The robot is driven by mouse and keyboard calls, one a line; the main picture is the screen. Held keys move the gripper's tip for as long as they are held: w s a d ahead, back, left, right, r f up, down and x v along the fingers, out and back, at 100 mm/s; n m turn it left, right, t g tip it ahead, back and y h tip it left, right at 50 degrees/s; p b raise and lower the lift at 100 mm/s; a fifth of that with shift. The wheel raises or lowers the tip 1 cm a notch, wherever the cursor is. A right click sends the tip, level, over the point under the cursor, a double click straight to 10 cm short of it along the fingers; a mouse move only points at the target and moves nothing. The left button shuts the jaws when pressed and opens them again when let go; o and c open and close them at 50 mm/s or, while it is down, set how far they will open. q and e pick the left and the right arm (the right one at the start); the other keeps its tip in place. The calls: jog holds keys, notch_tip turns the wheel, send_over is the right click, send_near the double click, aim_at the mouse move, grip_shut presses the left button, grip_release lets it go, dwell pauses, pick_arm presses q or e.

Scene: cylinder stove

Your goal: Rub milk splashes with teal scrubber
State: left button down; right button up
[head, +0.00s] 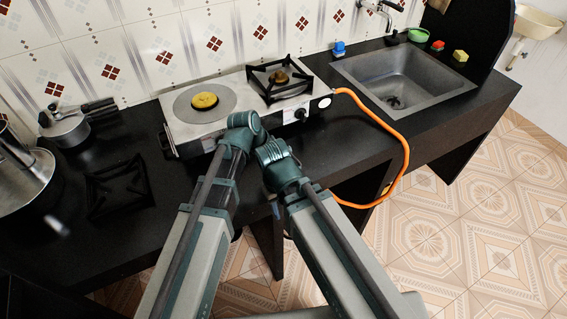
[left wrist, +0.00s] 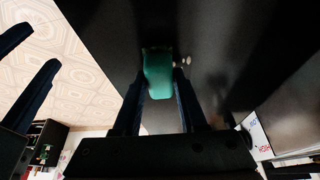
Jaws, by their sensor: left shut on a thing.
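In the left wrist view a teal scrubber (left wrist: 158,78) is held between the two dark fingers of my left gripper (left wrist: 160,84), which is shut on it. Small whitish splashes (left wrist: 184,60) show on the dark surface just right of the scrubber's far end. I cannot tell whether the scrubber touches that surface. Two dark blue fingers of my right gripper (left wrist: 28,62) stand apart at the left edge of this view, with nothing seen between them. In the head view my arms hide both grippers, the scrubber and the splashes.
A two-burner stove (head: 206,142) with an orange hose (head: 398,135) stands on the black counter (head: 130,232). A loose grate (head: 118,187), pot (head: 70,131) and large steel vessel (head: 18,178) are left. Right are a sink (head: 378,70), blue item (head: 339,48), green bowl (head: 418,35) and yellow block (head: 460,56).

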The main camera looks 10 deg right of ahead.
pick_arm(q)
jog(key=shift+w+a+f, duration=0.15)
jog(key=shift+w+a, duration=0.1)
jog(key=shift+w, duration=0.2)
jog(key=shift+d, duration=0.1)
jog(key=shift+w+d, duration=0.25)
jog(key=shift+d, duration=0.35)
jog(key=shift+w+d, duration=0.25)
jog(key=shift+d, duration=0.35)
jog(key=shift+w+d, duration=0.25)
jog(key=shift+d, duration=0.35)
jog(key=shift+f, duration=0.1)
jog(key=shift+s+a, duration=0.25)
jog(key=shift+a, duration=0.4)
jog(key=shift+s+a, duration=0.3)
jog(key=shift+a, duration=0.35)
jog(key=shift+s+a, duration=0.25)
jog(key=shift+a, duration=0.4)
jog(key=shift+r, duration=0.25)
notch_tip(320, 180, up, 6)
jog(key=p, duration=0.6)
